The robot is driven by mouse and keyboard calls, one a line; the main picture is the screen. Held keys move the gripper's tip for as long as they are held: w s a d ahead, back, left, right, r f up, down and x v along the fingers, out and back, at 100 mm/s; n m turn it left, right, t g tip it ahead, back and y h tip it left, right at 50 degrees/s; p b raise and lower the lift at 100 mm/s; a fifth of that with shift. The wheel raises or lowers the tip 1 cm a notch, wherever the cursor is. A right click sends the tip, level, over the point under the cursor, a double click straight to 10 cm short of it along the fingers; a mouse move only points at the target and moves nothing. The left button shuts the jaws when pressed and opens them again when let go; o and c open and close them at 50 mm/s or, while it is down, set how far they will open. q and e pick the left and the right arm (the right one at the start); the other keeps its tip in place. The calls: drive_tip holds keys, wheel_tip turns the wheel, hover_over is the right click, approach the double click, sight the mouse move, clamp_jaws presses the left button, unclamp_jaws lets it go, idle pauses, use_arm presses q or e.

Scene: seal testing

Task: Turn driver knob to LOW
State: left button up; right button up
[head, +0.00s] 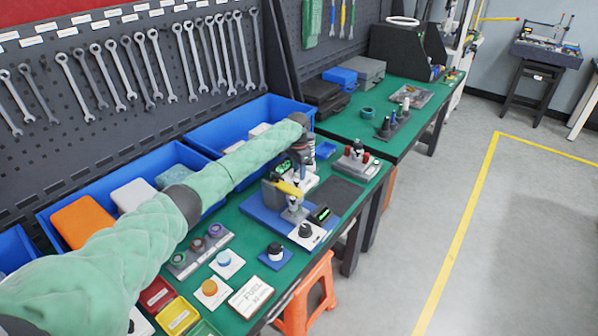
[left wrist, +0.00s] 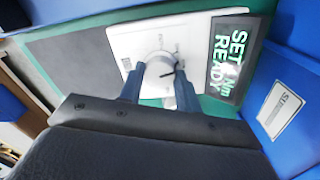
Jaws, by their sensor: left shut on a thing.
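The driver knob (left wrist: 158,76) is a round pale grey dial with a dark pointer line, on a white panel (left wrist: 122,42) with small printed markings. In the left wrist view the pointer lies toward the upper right, but the markings are too blurred to read. My left gripper (left wrist: 158,92) has its two blue fingers shut on the knob, one on each side. In the head view my left gripper (head: 303,162) is over the green bench, and it hides the knob there. My right gripper is in neither view.
A black display (left wrist: 228,58) beside the panel shows green "SET" and "READY". A blue station base (head: 262,217) with a yellow-topped fixture (head: 288,188) stands close to the gripper. Blue bins (head: 208,140) line the back. A dark mat (head: 340,195) lies to the right.

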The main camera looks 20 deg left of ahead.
use_arm(q)
drive_tip(key=shift+m, duration=1.1)
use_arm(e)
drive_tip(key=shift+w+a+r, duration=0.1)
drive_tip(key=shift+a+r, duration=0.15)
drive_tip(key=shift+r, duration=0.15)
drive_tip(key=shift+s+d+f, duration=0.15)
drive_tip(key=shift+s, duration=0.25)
use_arm(q)
drive_tip(key=o, duration=1)
drive_tip(key=shift+c, duration=0.2)
drive_tip(key=shift+r, duration=0.15)
drive_tip(key=shift+w+r+b, duration=0.1)
drive_tip(key=shift+r+b, duration=0.25)
drive_tip(key=shift+b, duration=0.05)
wheel_tip(320, 180, up, 6)
drive_tip(key=shift+w+a+f+b, duration=0.1)
drive_tip(key=shift+a+b, duration=0.05)
drive_tip(key=shift+b, duration=0.8)
drive_tip(key=shift+r, duration=0.55)
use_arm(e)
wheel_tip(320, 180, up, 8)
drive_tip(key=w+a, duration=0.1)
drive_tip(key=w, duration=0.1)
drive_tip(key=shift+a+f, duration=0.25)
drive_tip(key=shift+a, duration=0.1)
